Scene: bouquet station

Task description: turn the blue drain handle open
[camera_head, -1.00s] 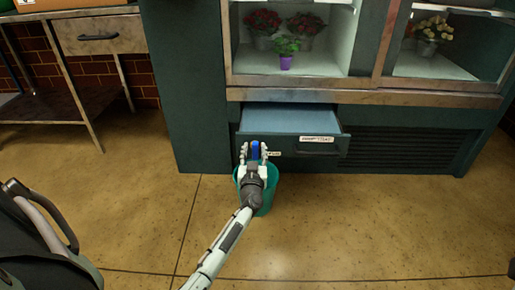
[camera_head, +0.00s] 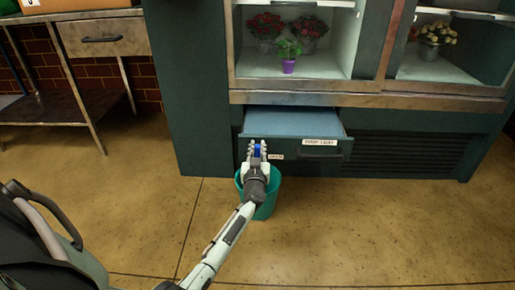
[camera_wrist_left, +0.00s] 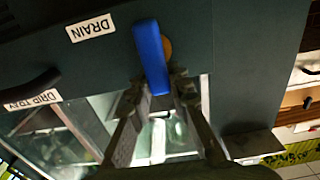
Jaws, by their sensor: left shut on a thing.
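The blue drain handle (camera_head: 257,152) is on the dark green cabinet front, left of the drawer pull. In the left wrist view the blue handle (camera_wrist_left: 151,55) is a long lever by a round brass-coloured part, pointing down the picture between my fingers. My left gripper (camera_head: 257,147) is shut on the handle; its fingertips also show in the left wrist view (camera_wrist_left: 160,92). The DRAIN label (camera_wrist_left: 90,28) is beside the handle, upside down in that view. My right gripper is not in view.
A teal bucket (camera_head: 270,195) stands on the floor below the handle, under my left wrist. The drip tray drawer (camera_head: 295,122) stands out from the cabinet above. A metal table (camera_head: 60,108) is at the left. The floor in front is mostly clear.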

